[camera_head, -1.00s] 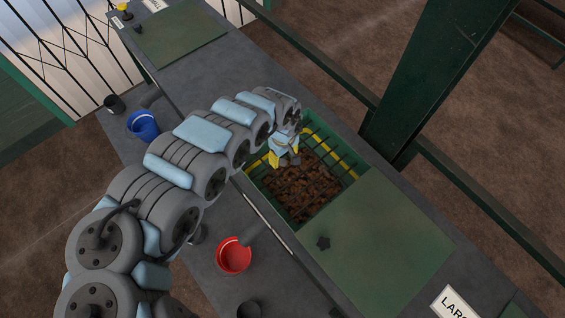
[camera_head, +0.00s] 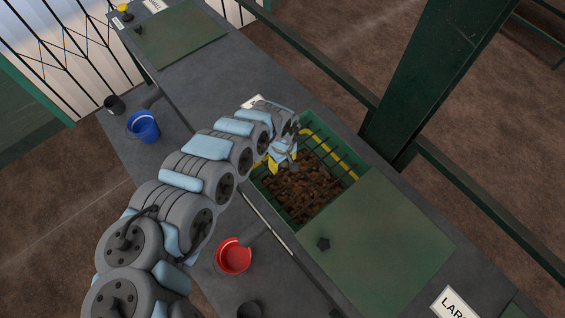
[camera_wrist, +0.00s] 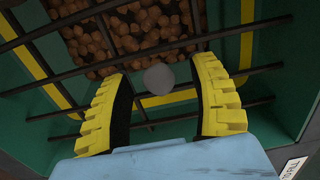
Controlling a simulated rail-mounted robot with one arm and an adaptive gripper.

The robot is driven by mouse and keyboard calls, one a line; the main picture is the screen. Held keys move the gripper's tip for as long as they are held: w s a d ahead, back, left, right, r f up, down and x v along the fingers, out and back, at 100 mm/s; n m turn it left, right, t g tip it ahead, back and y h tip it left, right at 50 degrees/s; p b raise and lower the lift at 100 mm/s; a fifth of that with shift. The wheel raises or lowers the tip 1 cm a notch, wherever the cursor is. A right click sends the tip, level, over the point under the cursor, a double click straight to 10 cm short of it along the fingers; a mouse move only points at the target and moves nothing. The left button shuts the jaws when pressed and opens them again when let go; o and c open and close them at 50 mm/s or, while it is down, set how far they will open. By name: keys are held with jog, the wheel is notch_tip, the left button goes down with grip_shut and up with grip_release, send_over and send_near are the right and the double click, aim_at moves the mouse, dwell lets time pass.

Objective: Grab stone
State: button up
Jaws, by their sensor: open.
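Many brown stones (camera_head: 302,190) lie in an open green bin under dark bars. They also show at the top of the wrist view (camera_wrist: 130,30), beyond the bars. My gripper (camera_head: 283,163) is over the upper left end of this bin. In the wrist view my gripper (camera_wrist: 162,72) is open, its yellow fingers apart with black inner pads. A plain grey round thing (camera_wrist: 159,79) shows between the fingertips; I cannot tell whether it is a stone or how far away it is. No finger visibly touches it.
Dark bars (camera_wrist: 60,28) cross the bin opening close to my fingers. A green lid (camera_head: 380,245) lies at the bin's lower right. A red bucket (camera_head: 234,256) and a blue bucket (camera_head: 143,126) are along the counter's left side. A green post (camera_head: 425,80) stands to the right.

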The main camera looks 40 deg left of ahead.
grip_shut()
jog(key=shift+r, duration=0.15)
